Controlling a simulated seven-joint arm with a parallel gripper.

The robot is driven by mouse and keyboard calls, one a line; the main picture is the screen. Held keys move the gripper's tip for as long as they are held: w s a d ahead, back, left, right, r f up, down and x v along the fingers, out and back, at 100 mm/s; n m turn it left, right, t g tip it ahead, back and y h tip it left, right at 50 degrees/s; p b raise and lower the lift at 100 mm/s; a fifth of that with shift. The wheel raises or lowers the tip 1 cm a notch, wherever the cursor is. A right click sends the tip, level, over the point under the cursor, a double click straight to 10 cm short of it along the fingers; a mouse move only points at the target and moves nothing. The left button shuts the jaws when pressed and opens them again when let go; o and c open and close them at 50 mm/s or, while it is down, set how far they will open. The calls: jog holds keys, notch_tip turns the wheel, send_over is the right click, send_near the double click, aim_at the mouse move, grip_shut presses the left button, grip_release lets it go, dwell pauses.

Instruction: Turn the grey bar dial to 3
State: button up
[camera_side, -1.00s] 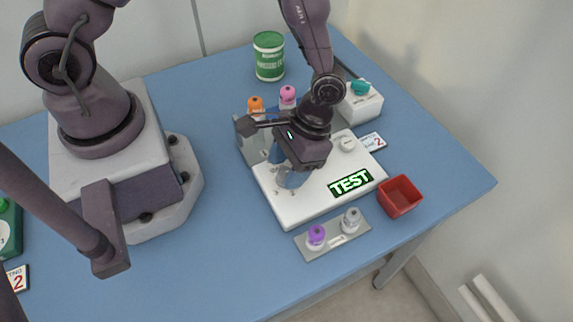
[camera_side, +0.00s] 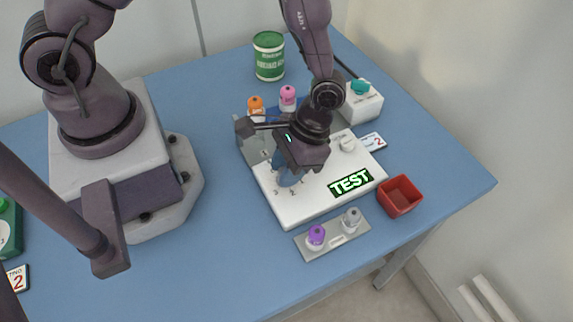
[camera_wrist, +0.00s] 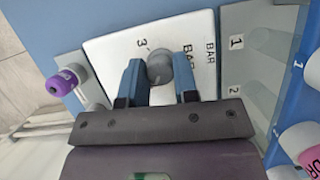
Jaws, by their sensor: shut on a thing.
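The white unit (camera_side: 312,205) lies on the blue table with a lit display reading TEST (camera_side: 351,183). In the wrist view, the grey dial (camera_wrist: 159,69) sits on this white unit (camera_wrist: 108,52). A printed 3 (camera_wrist: 142,43) and the word BAR (camera_wrist: 210,52) are near the dial. My gripper (camera_wrist: 158,62) has one blue finger on each side of the dial and is shut on it. In the side view, my gripper (camera_side: 287,179) points down at the unit's left part and hides most of the dial. I cannot tell exactly where the dial's pointer stands.
A grey strip with purple-topped (camera_side: 315,235) and grey-topped vials stands in front. A red box (camera_side: 399,196) is at right. A grey rack with orange-topped (camera_side: 256,105) and pink-topped (camera_side: 288,95) vials stands behind, close to my gripper. A green can (camera_side: 268,57) is at the back.

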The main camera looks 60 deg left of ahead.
jog(key=m+y, duration=0.1)
jog(key=m, duration=0.2)
jog(key=m+t+y, duration=0.1)
jog(key=m, duration=0.1)
jog(key=shift+d+m, duration=0.1)
jog(key=shift+m, duration=0.3)
jog(key=m, duration=0.2)
jog(key=m+t+y, duration=0.1)
jog(key=m, duration=0.2)
jog(key=shift+d+y, duration=0.1)
jog(key=shift+y, duration=0.2)
jog(key=m+t, duration=0.1)
jog(key=m, duration=0.2)
jog(key=m+t, duration=0.1)
jog(key=m, duration=0.1)
jog(key=shift+s+m+y, duration=0.1)
jog(key=shift+m+y, duration=0.3)
jog(key=m+t, duration=0.1)
jog(key=m, duration=0.1)
jog(key=m+t, duration=0.1)
jog(key=m, duration=0.2)
jog(key=shift+s+h, duration=0.1)
jog(key=shift+h, duration=0.2)
jog(key=shift+m, duration=0.3)
jog(key=o, duration=0.9)
jog(key=shift+t, duration=0.3)
jog(key=shift+r, duration=0.1)
